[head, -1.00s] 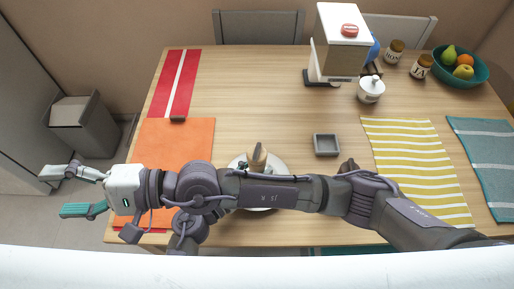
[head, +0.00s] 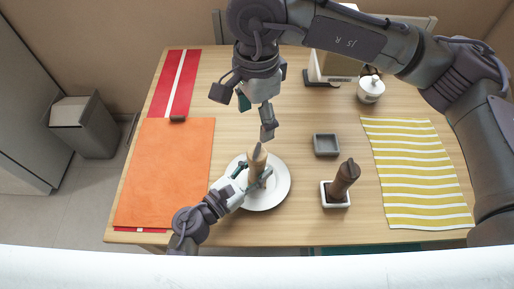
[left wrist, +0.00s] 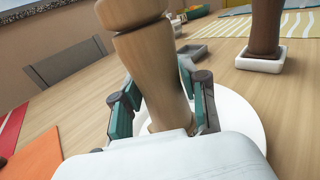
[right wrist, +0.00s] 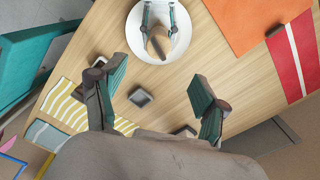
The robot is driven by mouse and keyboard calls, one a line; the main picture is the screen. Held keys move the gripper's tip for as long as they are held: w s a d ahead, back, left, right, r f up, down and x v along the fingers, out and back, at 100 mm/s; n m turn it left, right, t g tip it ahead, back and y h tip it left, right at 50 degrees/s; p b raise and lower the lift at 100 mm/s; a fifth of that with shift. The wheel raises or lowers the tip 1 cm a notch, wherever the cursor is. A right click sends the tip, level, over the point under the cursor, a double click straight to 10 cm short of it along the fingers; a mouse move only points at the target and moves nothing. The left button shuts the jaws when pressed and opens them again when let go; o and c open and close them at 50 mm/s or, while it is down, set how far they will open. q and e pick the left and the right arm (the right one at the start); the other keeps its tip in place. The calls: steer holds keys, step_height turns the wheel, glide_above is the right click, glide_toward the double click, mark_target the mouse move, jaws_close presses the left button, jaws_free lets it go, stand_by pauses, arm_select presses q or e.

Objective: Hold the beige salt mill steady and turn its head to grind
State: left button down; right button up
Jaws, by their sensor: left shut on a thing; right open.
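The beige salt mill (head: 256,160) stands upright on a white plate (head: 281,188) near the table's front. My left gripper (head: 252,181) is shut on the mill's lower body; the left wrist view shows its fingers (left wrist: 160,105) on either side of the wooden body, with the head (left wrist: 130,12) above them. My right gripper (head: 256,112) is above and behind the mill, pointing down. In the right wrist view the right gripper (right wrist: 160,98) is open and empty, with the mill (right wrist: 158,44) beyond the fingertips.
A dark brown mill (head: 346,178) stands in a white square dish (head: 335,199) to the right. A grey square dish (head: 326,145) is behind it. Orange (head: 165,170) and yellow-striped (head: 420,175) mats lie on either side. A white sugar pot (head: 370,91) stands at the back.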

mark_target(257, 150)
step_height(257, 150, down, 12)
steer(key=shift+d+r, duration=0.1)
steer(key=shift+d, duration=0.05)
stand_by(0.3)
steer(key=c, duration=1.2)
steer(key=shift+o, duration=0.2)
steer(key=shift+m, duration=0.4)
steer(key=m, duration=1)
steer(key=shift+m, duration=0.4)
